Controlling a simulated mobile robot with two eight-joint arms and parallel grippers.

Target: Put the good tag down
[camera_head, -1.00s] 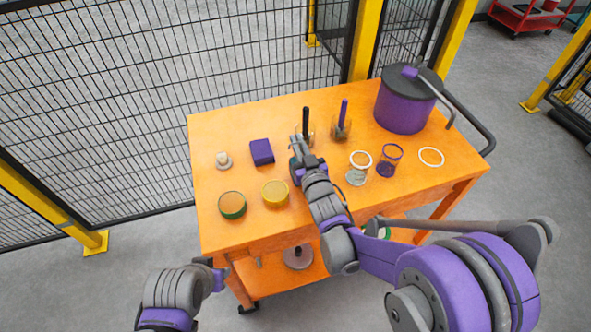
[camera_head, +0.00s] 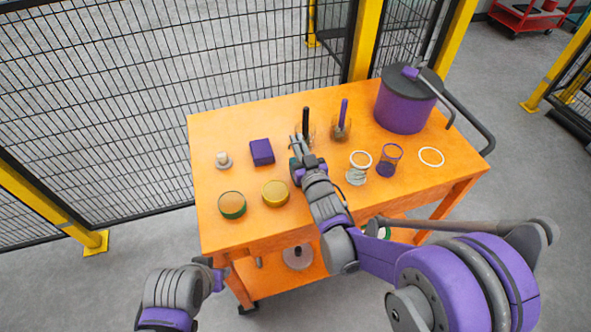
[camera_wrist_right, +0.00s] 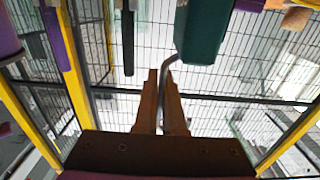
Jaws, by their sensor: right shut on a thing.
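The good tag appears to be the dark green tag (camera_wrist_right: 203,38) with a bent grey wire hook in the right wrist view. My right gripper (camera_wrist_right: 162,105) is shut on the grey hook, and the green body lies beyond the fingertips. In the head view my right gripper (camera_head: 299,146) is over the orange cart top (camera_head: 235,130), by the black upright stick (camera_head: 306,118). A little dark green shows beside the wrist there. I cannot tell whether the tag touches the cart. My left gripper (camera_head: 214,274) is low at the cart's front left corner, its fingers unclear.
A purple block (camera_head: 262,152), a green-rimmed round tin (camera_head: 232,205) and a yellow tin (camera_head: 275,194) stand left of my right arm. A purple stick (camera_head: 342,114), a purple cup (camera_head: 389,161), a white ring (camera_head: 431,156) and a purple pot (camera_head: 404,106) stand right.

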